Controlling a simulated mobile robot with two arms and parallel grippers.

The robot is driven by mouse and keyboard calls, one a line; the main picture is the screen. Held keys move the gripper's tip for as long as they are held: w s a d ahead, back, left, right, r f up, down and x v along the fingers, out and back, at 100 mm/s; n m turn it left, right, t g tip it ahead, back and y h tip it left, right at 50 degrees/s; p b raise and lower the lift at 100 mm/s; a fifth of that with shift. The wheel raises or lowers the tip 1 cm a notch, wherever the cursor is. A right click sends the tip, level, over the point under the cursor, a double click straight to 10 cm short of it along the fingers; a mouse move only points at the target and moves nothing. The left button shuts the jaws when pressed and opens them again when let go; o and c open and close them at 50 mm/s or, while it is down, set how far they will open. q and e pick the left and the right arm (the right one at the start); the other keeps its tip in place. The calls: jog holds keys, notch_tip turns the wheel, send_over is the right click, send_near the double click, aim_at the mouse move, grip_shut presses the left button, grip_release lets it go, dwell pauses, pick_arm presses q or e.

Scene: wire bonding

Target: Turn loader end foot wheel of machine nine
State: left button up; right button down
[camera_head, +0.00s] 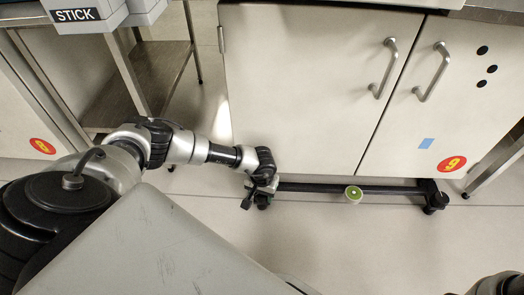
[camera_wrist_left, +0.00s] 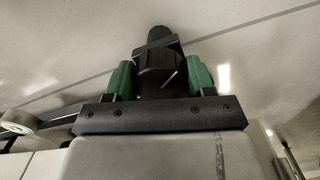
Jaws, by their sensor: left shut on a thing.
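Machine nine is a beige cabinet (camera_head: 305,85) with an orange oval 9 sticker (camera_head: 452,164) on its right door. A black foot bar (camera_head: 325,188) runs along its base, close to the floor. My left gripper (camera_head: 261,196) is down at the bar's left end and largely hides the foot wheel there. In the left wrist view, the green fingertips of the left gripper (camera_wrist_left: 160,80) are shut on the black foot wheel (camera_wrist_left: 159,58), one on each side. Another dark foot wheel (camera_head: 436,202) stands at the bar's right end.
A round green-topped, pale-sided thing (camera_head: 353,194) is at the bar's middle. The floor (camera_head: 350,250) in front is clear.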

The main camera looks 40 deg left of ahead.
pick_arm(q)
jog(key=m, duration=0.3)
jog(key=shift+m, duration=0.4)
jog(key=m+b, duration=0.1)
jog(key=m, duration=0.3)
jog(key=shift+a, duration=0.1)
jog(key=shift+m, duration=0.4)
jog(key=shift+w+f+m+b, duration=0.1)
jog(key=shift+m+b, duration=0.4)
jog(key=shift+b, duration=0.3)
jog(key=shift+m+b, duration=0.5)
jog(key=shift+b, duration=0.05)
jog(key=o, duration=0.9)
jog(key=shift+o, duration=0.2)
